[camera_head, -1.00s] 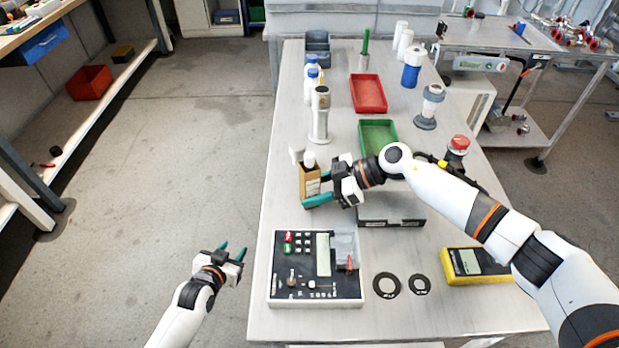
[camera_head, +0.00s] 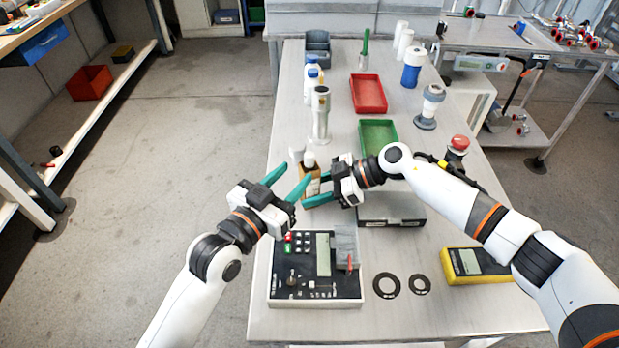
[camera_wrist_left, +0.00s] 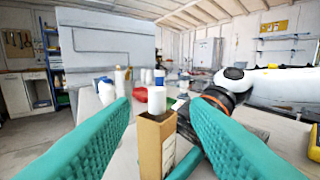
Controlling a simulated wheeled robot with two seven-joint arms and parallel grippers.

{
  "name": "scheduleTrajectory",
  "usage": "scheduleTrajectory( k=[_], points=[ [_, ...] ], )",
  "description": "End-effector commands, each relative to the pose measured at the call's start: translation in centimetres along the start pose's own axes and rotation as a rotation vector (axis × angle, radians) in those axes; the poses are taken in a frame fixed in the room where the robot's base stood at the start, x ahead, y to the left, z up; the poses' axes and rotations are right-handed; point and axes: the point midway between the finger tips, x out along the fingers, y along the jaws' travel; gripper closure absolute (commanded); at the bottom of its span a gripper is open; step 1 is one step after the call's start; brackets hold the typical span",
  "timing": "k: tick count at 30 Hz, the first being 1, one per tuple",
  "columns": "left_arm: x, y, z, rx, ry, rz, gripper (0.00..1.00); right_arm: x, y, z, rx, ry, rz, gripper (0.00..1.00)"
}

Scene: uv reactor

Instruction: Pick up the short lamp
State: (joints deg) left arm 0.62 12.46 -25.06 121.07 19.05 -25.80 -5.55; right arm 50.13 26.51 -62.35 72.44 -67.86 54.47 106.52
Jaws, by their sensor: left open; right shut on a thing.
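A brown carton (camera_head: 313,187) with a pale label stands near the left side of the table. A white cylindrical piece (camera_head: 309,159) sticks up from its top; I take this as the short lamp, but its lower part is hidden. In the left wrist view the white cylinder (camera_wrist_left: 156,100) rises above the carton (camera_wrist_left: 157,148). My right gripper (camera_head: 320,182) is shut on the carton from the right. My left gripper (camera_head: 292,178) is open and empty, to the left of the carton. In the left wrist view, its teal fingers (camera_wrist_left: 160,106) appear on both sides of the white piece.
A control box (camera_head: 315,270) and two black rings (camera_head: 387,285) lie at the front, with a yellow meter (camera_head: 473,264) to the right. The floor left of the table is clear.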

Motion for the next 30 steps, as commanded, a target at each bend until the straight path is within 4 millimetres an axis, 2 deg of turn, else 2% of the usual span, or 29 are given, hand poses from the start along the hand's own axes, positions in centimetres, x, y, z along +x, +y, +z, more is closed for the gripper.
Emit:
scheduleTrajectory(
  k=[3,8,9,16,20,26,30],
  points=[
    [1.5,0.1,0.0,0.000,-0.001,0.001,0.57,0.0,0.0,0.0,0.000,0.000,-0.001,0.71],
    [2.5,0.1,0.0,-0.001,0.000,0.001,0.57,0.0,0.0,0.0,0.000,0.001,0.000,0.72],
    [3.0,0.1,0.1,0.000,-0.001,0.001,0.57,0.0,0.0,0.0,0.000,0.001,0.000,0.80],
    [6.4,0.3,0.1,0.000,0.000,0.001,0.57,0.0,0.0,0.0,0.000,0.001,0.000,0.80],
    [7.2,0.3,0.0,0.001,0.001,0.001,0.57,0.0,0.0,0.0,0.000,0.001,0.000,0.80],
    [7.2,0.3,0.0,0.001,0.001,0.001,0.57,0.0,0.0,-0.1,0.000,0.001,0.000,0.80],
    [7.2,0.3,0.0,0.001,0.001,0.001,0.80,0.0,0.0,-0.1,0.000,0.001,0.000,0.80]
  ],
)
